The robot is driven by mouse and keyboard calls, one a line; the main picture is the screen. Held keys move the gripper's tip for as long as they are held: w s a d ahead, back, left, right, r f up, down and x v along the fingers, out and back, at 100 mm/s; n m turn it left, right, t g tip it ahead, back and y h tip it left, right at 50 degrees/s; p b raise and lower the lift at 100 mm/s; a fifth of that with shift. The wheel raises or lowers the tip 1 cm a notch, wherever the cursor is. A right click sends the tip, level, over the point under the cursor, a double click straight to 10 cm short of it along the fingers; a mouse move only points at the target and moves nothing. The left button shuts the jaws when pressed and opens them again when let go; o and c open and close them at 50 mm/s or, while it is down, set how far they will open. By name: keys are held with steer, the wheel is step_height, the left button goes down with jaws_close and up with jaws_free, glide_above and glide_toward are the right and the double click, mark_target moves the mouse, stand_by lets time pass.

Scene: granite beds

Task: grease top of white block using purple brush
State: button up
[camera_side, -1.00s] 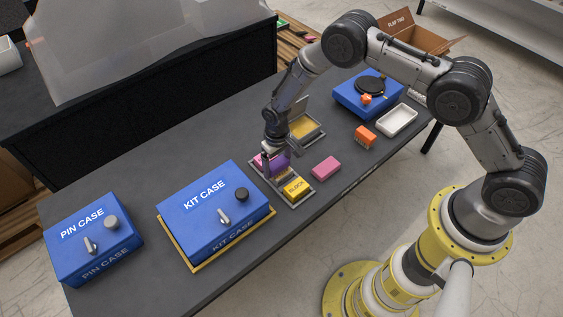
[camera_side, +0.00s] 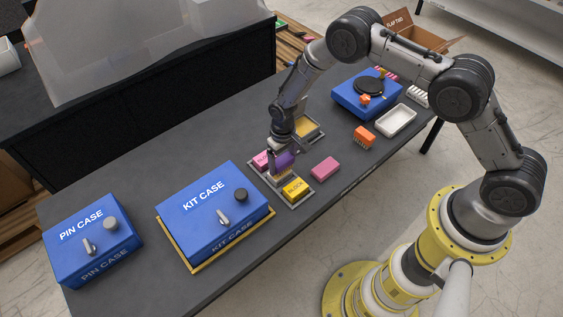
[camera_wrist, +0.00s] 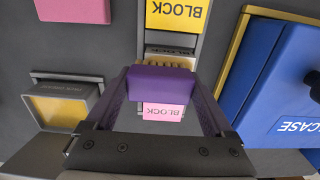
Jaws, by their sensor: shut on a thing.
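My gripper (camera_wrist: 160,90) is shut on the purple brush (camera_wrist: 161,84), which also shows in the side view (camera_side: 284,159). Its tan bristles (camera_wrist: 172,61) point toward a block between a yellow block (camera_wrist: 177,14) and a pink block (camera_wrist: 163,112). This middle block (camera_wrist: 170,50) shows only a lettered strip and looks pale; the brush hides most of it, and I cannot tell whether the bristles touch it. The blocks sit in a row in a grey tray (camera_side: 309,200). An open grey box with yellow contents (camera_side: 306,130) stands behind the tray; it also shows in the wrist view (camera_wrist: 60,108).
The blue kit case (camera_side: 213,205) stands left of the tray, with the pin case (camera_side: 92,240) farther left. A loose pink block (camera_side: 325,168), an orange brush (camera_side: 364,137), a white dish (camera_side: 396,121) and a blue box (camera_side: 367,95) lie to the right.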

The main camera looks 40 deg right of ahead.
steer(key=shift+r, duration=2.55)
